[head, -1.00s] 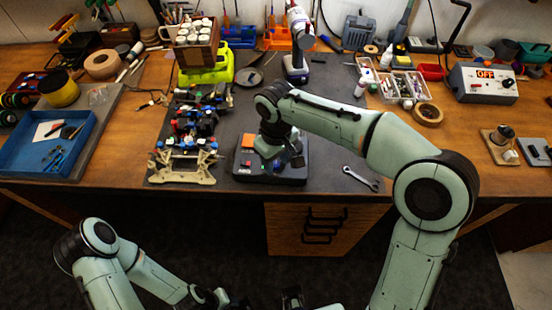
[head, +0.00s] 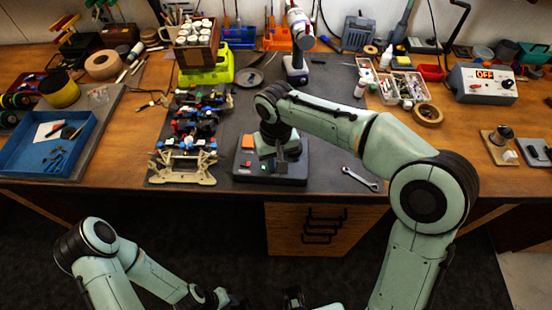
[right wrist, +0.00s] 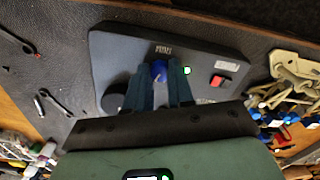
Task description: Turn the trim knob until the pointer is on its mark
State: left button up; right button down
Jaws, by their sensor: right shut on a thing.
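The dark control box (head: 297,178) lies flat near the front edge of the bench mat. In the right wrist view the same box (right wrist: 120,55) shows a small blue knob (right wrist: 158,68), likely the trim knob, below white lettering. My right gripper (right wrist: 160,76) points down at the box, its two fingers shut on the blue knob, one on each side. In the head view my right gripper (head: 281,163) hides the knob. The pointer and its mark are too small or covered to read. My left arm is folded low at the left; its gripper (head: 215,299) is barely visible at the bottom edge.
The box also bears a lit green light (right wrist: 187,70), a red switch (right wrist: 217,80) and a black round knob (right wrist: 113,101). A car chassis (head: 185,165) lies left of it, a wrench (head: 360,179) right. An OFF-display unit (head: 483,83) stands far right.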

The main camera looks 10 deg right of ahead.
jog(key=shift+m, duration=1.6)
jog(key=c, duration=1)
grip_release()
pick_arm(q)
jog(key=w+r+p, duration=0.1)
jog(key=r+p, duration=0.1)
jog(key=r, duration=0.1)
jog(key=shift+w+r+p, duration=0.1)
jog(key=shift+w+p, duration=0.25)
jog(key=shift+w, duration=0.05)
pick_arm(e)
notch_tip(320, 180, up, 13)
jog(key=shift+r, duration=0.2)
pick_arm(q)
jog(key=shift+s, duration=0.1)
